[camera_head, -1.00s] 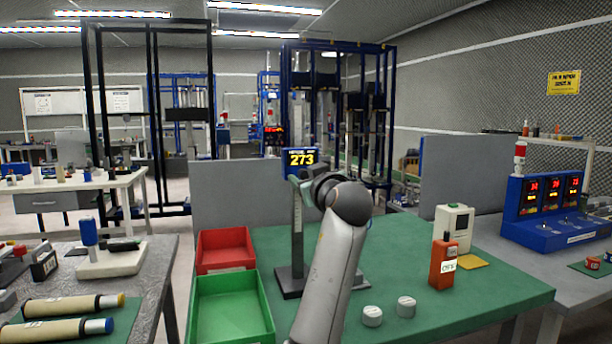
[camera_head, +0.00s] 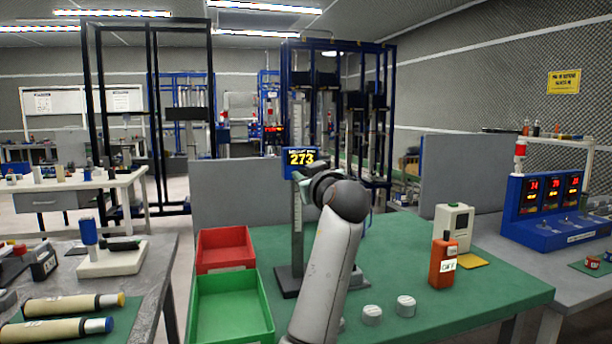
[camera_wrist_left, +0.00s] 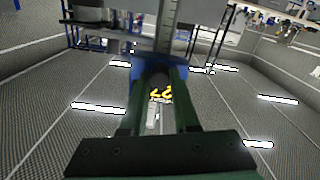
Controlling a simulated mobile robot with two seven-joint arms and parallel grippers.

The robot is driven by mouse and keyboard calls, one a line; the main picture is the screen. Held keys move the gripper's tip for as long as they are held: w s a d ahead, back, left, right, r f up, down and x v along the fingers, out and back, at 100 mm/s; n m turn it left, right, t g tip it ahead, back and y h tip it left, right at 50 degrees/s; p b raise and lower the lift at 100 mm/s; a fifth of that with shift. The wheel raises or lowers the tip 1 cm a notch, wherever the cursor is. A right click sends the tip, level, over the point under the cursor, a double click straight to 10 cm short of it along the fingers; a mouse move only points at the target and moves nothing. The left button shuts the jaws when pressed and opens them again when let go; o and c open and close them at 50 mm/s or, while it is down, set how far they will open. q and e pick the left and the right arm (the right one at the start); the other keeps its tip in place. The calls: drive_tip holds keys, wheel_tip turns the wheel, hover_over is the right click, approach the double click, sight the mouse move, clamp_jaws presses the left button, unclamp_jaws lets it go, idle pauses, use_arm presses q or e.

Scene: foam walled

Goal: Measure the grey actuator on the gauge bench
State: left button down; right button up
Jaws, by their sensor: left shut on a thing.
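The gauge (camera_head: 297,235) stands on the green bench mat (camera_head: 420,255), a tall scale column on a dark base. My right gripper is out of view.
A red bin (camera_head: 224,248) and a green bin (camera_head: 231,308) stand left of the gauge. An orange handheld device (camera_head: 442,265), a pale instrument (camera_head: 453,226) and two small white-topped caps (camera_head: 405,306) stand on the right. A grey partition (camera_head: 225,188) rises behind.

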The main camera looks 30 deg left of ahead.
use_arm(q)
drive_tip(key=shift+f, duration=0.25)
drive_tip(key=c, duration=0.7)
unclamp_jaws()
drive_tip(key=shift+o, duration=0.2)
drive_tip(key=shift+r, duration=0.1)
drive_tip(key=v, duration=1.2)
drive_tip(key=shift+s+d, duration=0.2)
drive_tip(key=shift+s, duration=0.05)
